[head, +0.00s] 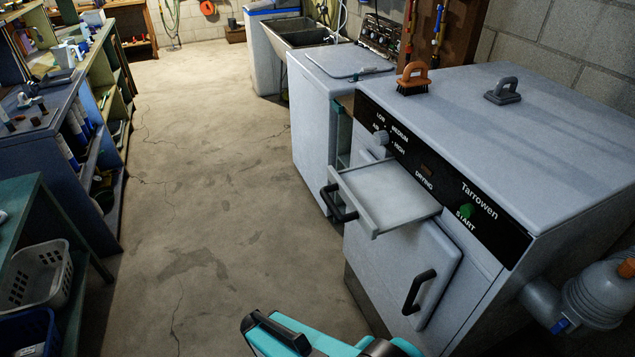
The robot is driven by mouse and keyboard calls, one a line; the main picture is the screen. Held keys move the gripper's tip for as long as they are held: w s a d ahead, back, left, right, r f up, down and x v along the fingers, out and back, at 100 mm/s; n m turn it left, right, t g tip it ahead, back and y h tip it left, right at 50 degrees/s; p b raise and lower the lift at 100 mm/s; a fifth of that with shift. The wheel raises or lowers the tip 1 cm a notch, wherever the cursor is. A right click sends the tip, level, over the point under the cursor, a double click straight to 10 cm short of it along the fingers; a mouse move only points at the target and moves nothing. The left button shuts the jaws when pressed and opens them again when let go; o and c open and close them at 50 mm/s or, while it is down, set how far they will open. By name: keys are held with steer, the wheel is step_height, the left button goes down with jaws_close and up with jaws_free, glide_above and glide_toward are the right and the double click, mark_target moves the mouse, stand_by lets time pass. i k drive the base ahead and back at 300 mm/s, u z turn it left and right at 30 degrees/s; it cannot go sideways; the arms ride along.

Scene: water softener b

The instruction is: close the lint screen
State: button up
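The lint screen (388,193) is a pale grey, shallow, drawer-like tray pulled well out of the front of the dryer (510,130), just below its black control panel. Its dark handle (340,203) is on the outer end, facing left. My teal and black gripper (268,330) is at the bottom edge of the head view, in front of the dryer and well apart from the lint screen and its handle. The gripper is partly cut off by the frame, and I cannot tell whether its fingers are open or shut.
The dryer's lower door (410,275) with a black handle sits below the screen. A white washer (325,110) stands beyond. Shelves (90,130) and a white basket (35,275) line the left. The concrete floor (200,200) between is clear.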

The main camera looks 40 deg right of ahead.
mark_target(382, 196)
steer(key=z, duration=0.45)
steer(key=k, duration=0.5)
steer(key=z, duration=0.55)
steer(key=i, duration=0.5)
steer(key=z, duration=0.1)
steer(key=k, duration=0.2)
